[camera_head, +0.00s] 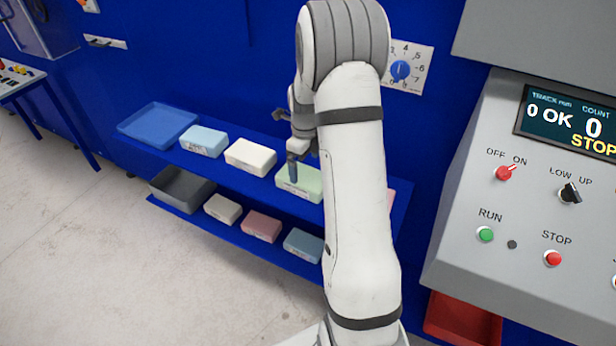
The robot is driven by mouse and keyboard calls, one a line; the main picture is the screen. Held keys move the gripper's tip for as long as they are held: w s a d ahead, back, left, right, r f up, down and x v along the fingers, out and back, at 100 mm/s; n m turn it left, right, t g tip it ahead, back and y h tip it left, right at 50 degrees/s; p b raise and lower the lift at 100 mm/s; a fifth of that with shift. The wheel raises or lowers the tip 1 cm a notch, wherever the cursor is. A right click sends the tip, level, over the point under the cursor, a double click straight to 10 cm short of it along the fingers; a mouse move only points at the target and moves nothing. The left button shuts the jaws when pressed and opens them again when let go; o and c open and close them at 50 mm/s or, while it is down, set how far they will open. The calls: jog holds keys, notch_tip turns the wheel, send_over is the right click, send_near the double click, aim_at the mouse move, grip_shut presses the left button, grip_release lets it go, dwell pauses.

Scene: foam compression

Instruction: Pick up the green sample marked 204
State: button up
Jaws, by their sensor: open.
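A green sample (306,186) lies on the upper blue shelf, partly hidden behind my arm. It has a white label on its front face, too small to read. My gripper (287,145) is open, above and beside the green sample. One finger appears in front of the sample's left part. I cannot tell whether it touches the sample. Part of the gripper is hidden by my own arm.
On the upper shelf (262,183) are a blue tray (158,123), a light blue sample (204,141) and a cream sample (250,156). The lower shelf holds a grey tray (182,187) and several samples. A control panel (520,225) stands at right.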

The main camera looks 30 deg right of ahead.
aim_at(304, 175)
jog(key=f, duration=0.2)
jog(key=f+p, duration=0.1)
jog(key=f, duration=0.3)
jog(key=shift+w+a+f+p, duration=0.1)
jog(key=shift+w+a+p, duration=0.05)
jog(key=shift+w+p, duration=0.15)
jog(key=c, duration=0.9)
